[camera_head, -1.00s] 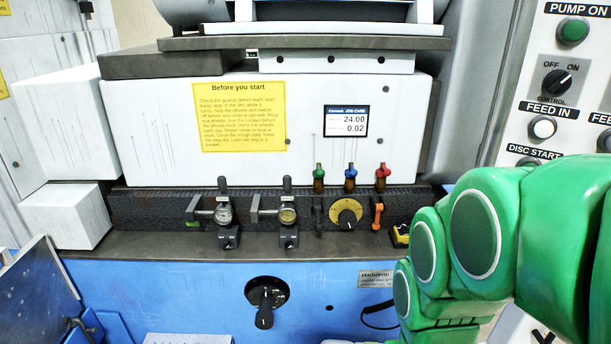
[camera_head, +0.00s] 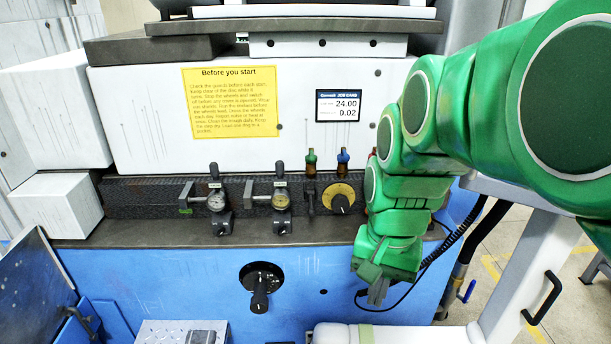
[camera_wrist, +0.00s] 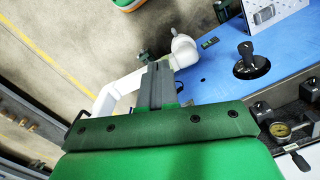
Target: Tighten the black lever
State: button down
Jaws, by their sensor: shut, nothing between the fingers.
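The black lever (camera_head: 260,293) sits on a round black plate on the blue front panel, its handle pointing down in the head view. In the wrist view the black lever (camera_wrist: 247,57) stands on its dark plate at the upper right, apart from my fingers. My gripper (camera_head: 375,292) is to the right of the lever in front of the blue panel, fingers pointing down. In the wrist view my gripper (camera_wrist: 159,72) is shut, its fingers together and empty. Nothing hides the lever in either view.
Above the panel runs a dark ledge (camera_head: 300,233) with gauges (camera_head: 217,202) and a yellow dial (camera_head: 338,197). A black cable hangs beside my arm. A white cylindrical part (camera_head: 390,337) lies below my gripper. The blue panel between gripper and lever is clear.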

jog(key=w+a+r+m+t, duration=0.15)
jog(key=w+m, duration=0.25)
jog(key=w, duration=0.7)
jog(key=w+a+r+m+t, duration=0.1)
jog(key=w+r+m, duration=0.15)
jog(key=w, duration=0.75)
jog(key=m+t+y, duration=0.1)
jog(key=m+y, duration=0.1)
jog(key=m, duration=0.5)
send_over(312, 205)
jog(key=s+d, duration=0.3)
jog(key=s, duration=0.1)
jog(key=shift+s+d+f, duration=0.15)
jog(key=shift+d, duration=0.05)
jog(key=shift+f, duration=0.1)
jog(key=x, duration=1.3)
jog(key=shift+d+f, duration=0.1)
jog(key=shift+f, duration=0.3)
